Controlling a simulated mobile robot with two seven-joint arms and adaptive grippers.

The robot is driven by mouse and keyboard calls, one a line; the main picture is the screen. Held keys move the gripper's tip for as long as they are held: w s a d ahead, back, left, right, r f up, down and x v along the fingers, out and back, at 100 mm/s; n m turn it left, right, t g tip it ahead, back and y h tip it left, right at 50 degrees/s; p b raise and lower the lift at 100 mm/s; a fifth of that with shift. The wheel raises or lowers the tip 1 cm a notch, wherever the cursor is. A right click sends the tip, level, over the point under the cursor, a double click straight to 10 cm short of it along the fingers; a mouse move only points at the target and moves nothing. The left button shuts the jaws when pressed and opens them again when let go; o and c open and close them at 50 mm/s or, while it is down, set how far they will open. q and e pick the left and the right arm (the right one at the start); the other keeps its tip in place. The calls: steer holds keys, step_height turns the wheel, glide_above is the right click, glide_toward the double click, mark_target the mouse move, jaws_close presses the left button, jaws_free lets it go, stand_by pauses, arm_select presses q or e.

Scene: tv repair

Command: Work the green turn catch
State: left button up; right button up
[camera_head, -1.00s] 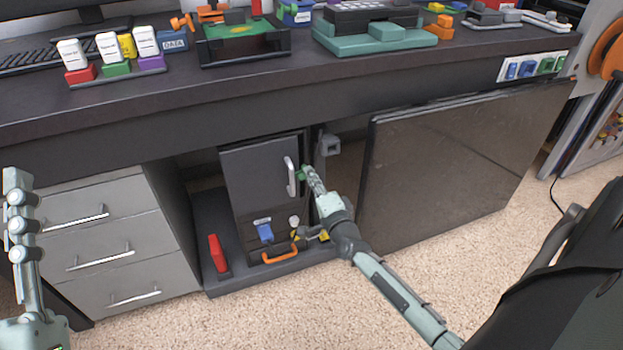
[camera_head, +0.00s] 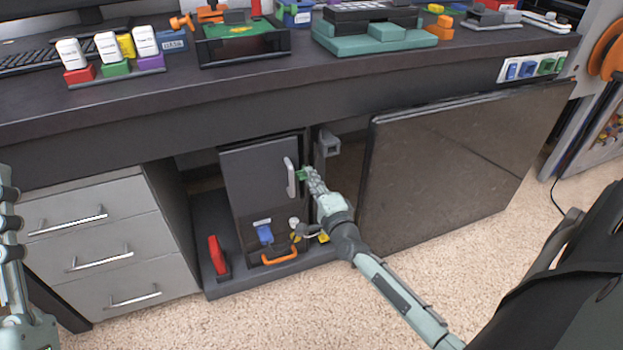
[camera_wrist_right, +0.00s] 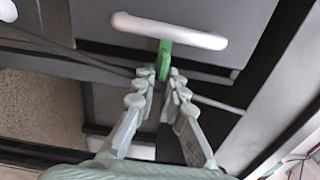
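The green turn catch (camera_head: 303,175) sits at the right edge of the dark cabinet door (camera_head: 259,185), just right of the white handle (camera_head: 291,178). In the right wrist view the green catch (camera_wrist_right: 164,60) points away from the handle (camera_wrist_right: 168,31), towards my gripper. My right gripper (camera_head: 309,175) is at the catch. In the wrist view its fingertips (camera_wrist_right: 161,76) come together on both sides of the catch's end and appear to pinch it. My left gripper (camera_head: 8,225) is cut off by the left edge, far from the cabinet; its opening is unclear.
A large dark panel (camera_head: 460,170) leans right of the cabinet, close to my right arm. Grey drawers (camera_head: 105,245) stand at left. A red block (camera_head: 217,255) and an orange handle (camera_head: 279,257) are low by the cabinet. The desktop (camera_head: 150,95) overhangs it. Carpet in front is clear.

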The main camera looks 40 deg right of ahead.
steer(key=o, duration=0.4)
steer(key=v, duration=1.2)
